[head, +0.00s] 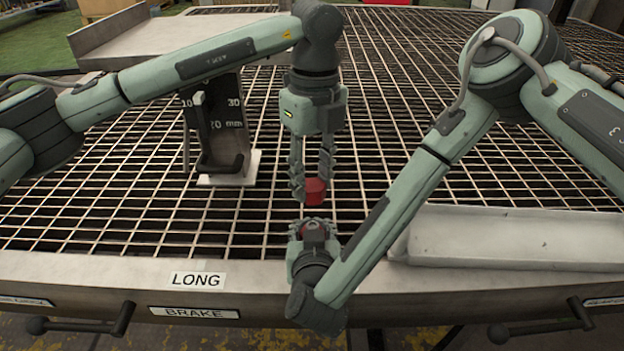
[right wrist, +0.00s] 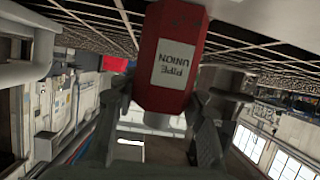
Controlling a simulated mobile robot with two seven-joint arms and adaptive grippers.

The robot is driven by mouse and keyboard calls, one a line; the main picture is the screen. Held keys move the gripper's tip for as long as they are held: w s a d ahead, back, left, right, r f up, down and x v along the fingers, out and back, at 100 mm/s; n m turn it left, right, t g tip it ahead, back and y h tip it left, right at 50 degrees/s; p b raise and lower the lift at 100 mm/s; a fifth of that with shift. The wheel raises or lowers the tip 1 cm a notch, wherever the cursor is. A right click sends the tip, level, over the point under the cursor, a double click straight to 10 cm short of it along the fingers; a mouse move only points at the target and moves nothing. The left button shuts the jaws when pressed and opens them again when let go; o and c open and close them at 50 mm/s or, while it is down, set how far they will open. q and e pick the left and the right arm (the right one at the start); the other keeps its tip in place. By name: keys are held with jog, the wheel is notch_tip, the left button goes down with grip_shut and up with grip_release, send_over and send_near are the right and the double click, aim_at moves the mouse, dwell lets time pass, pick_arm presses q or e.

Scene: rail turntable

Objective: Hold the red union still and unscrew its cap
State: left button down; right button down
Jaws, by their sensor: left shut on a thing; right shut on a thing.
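My left gripper (head: 312,186) points down and is shut on a small red piece, which looks like the cap (head: 316,191). My right gripper (head: 313,228) is lower in the head view and shut on the red union (head: 314,234), which is mostly hidden there by the hand. A gap shows between the two red pieces in the head view. In the right wrist view the red union (right wrist: 172,62) fills the top middle, with an upside-down "PIPE UNION" label. A short grey stub (right wrist: 159,120) shows at its lower end, between the right fingers.
A dark bracket on a white base (head: 229,178) stands on the grating left of the grippers. A grey metal tray (head: 510,238) lies to the right. The front rim (head: 250,268) carries "LONG" and "BRAKE" labels. The grating behind the grippers is mostly clear.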

jog(key=c, duration=0.8)
grip_release()
jog(key=shift+s, duration=0.1)
